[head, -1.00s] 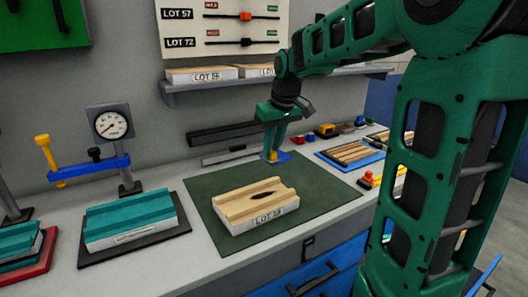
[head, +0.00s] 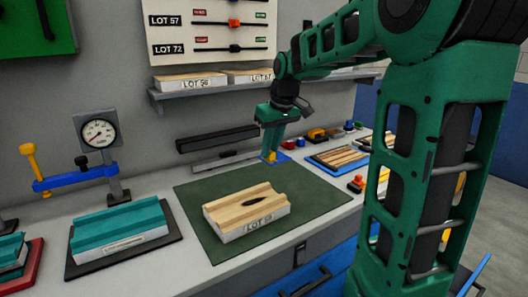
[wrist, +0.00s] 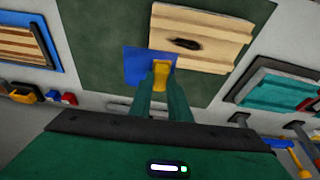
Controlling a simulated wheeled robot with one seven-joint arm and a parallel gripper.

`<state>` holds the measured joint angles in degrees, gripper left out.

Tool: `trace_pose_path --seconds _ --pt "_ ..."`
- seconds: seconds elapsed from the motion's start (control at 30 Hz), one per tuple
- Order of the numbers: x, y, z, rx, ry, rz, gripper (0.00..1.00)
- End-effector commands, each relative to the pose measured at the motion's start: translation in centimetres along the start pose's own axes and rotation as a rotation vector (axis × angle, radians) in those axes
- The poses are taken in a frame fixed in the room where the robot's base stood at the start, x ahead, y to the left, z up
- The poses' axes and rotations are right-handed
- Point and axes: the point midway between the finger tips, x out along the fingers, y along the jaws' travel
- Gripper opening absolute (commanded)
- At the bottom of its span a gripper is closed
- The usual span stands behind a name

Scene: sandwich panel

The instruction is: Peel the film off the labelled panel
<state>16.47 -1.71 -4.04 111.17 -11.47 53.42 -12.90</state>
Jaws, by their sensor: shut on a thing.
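The wood-faced panel (head: 247,199) lies on the dark green mat (head: 195,197). It has a ribbed pale wood top, a dark blemish and a white front edge with a LOT label whose last digit is unclear. My gripper (head: 270,152) is beyond the panel, over the mat's far edge. It is shut on a small yellow tab (wrist: 161,73), with a flat blue sheet (wrist: 137,65) next to it. In the wrist view the panel (wrist: 200,35) lies just past the blue sheet. I cannot tell whether the sheet touches the panel or mat.
A teal-topped panel (head: 118,228) sits on a dark tray at left, below a dial gauge (head: 98,131) and a blue-and-yellow clamp (head: 75,178). A blue tray of wood strips (head: 340,157) is at right. A shelf (head: 210,91) with labelled panels hangs above.

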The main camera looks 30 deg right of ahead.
Motion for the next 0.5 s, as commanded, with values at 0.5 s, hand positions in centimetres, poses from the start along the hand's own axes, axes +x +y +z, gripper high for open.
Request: trace_pose_path --seconds 0.5 --pt "-0.8 3.1 -0.2 0.001 0.000 0.000 0.00"
